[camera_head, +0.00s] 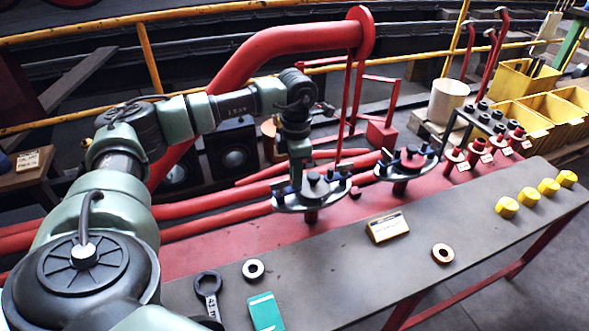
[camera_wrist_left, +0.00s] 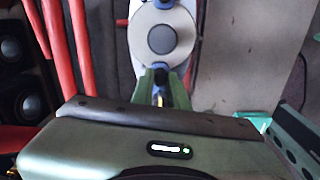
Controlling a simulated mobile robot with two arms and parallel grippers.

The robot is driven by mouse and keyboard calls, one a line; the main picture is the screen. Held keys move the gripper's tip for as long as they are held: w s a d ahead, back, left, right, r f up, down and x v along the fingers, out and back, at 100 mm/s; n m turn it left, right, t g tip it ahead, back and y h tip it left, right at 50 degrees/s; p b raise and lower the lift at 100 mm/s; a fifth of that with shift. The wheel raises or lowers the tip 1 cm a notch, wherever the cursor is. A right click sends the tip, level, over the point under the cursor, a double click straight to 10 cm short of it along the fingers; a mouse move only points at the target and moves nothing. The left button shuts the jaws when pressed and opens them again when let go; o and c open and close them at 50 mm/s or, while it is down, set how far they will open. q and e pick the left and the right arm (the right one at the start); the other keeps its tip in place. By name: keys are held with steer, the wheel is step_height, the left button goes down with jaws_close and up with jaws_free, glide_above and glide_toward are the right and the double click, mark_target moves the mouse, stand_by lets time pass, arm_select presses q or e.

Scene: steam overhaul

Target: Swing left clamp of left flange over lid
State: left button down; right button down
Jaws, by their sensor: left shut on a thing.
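The left flange (camera_head: 300,208) is a pale metal plate on a short post on the red deck. Its round grey lid (camera_head: 318,188) with a dark centre knob sits on top, and the lid also shows in the left wrist view (camera_wrist_left: 161,38). My left gripper (camera_head: 296,182) reaches down at the left side of this flange. It is shut on the left clamp (camera_wrist_left: 160,80), a small dark piece at the lid's near edge in the wrist view. The fingers hide most of it. I cannot tell whether it overlaps the lid. My right gripper is out of view.
A second flange (camera_head: 402,174) stands just right. A thick red pipe (camera_head: 270,45) arches behind my arm. The grey bench (camera_head: 340,270) in front holds a ring spanner (camera_head: 208,285), a green booklet (camera_head: 266,311), two rings and a small box (camera_head: 388,227). Yellow bins (camera_head: 527,77) stand right.

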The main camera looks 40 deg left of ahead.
arm_select(q)
steer(key=shift+d, duration=0.15)
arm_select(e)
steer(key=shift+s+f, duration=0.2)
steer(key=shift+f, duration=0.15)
arm_select(q)
steer(key=c, duration=1.4)
jaws_free()
steer(key=shift+r, duration=0.1)
